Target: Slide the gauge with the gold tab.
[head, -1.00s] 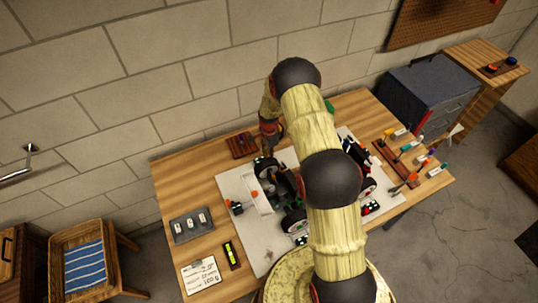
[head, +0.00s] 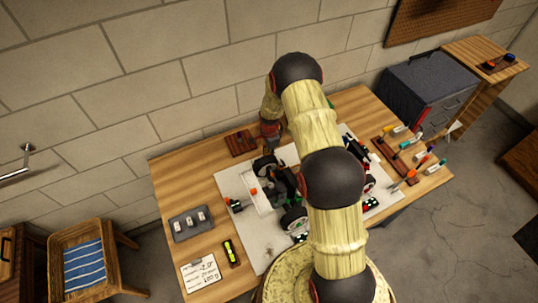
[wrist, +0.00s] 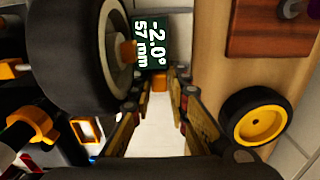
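In the wrist view the gauge shows a dark display (wrist: 151,42) reading -2.0° and 57 mm, beside a large black tire (wrist: 78,55). A small gold-orange tab (wrist: 160,83) sits just below the display. My gripper (wrist: 158,95) is open, with one finger on each side of the tab and a visible gap between them. I cannot tell whether either fingertip touches the tab. In the head view my gripper is by the car's far wheel (head: 266,167), partly hidden by my arm. The gauge is not distinguishable there.
A loose wheel with a yellow hub (wrist: 256,122) is right of the fingers in the wrist view. A dark red-brown block (head: 241,143) lies at the table's back. A grey tray (head: 191,222) and a note card (head: 201,273) are at left. Tools fill a rack (head: 384,152) at right.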

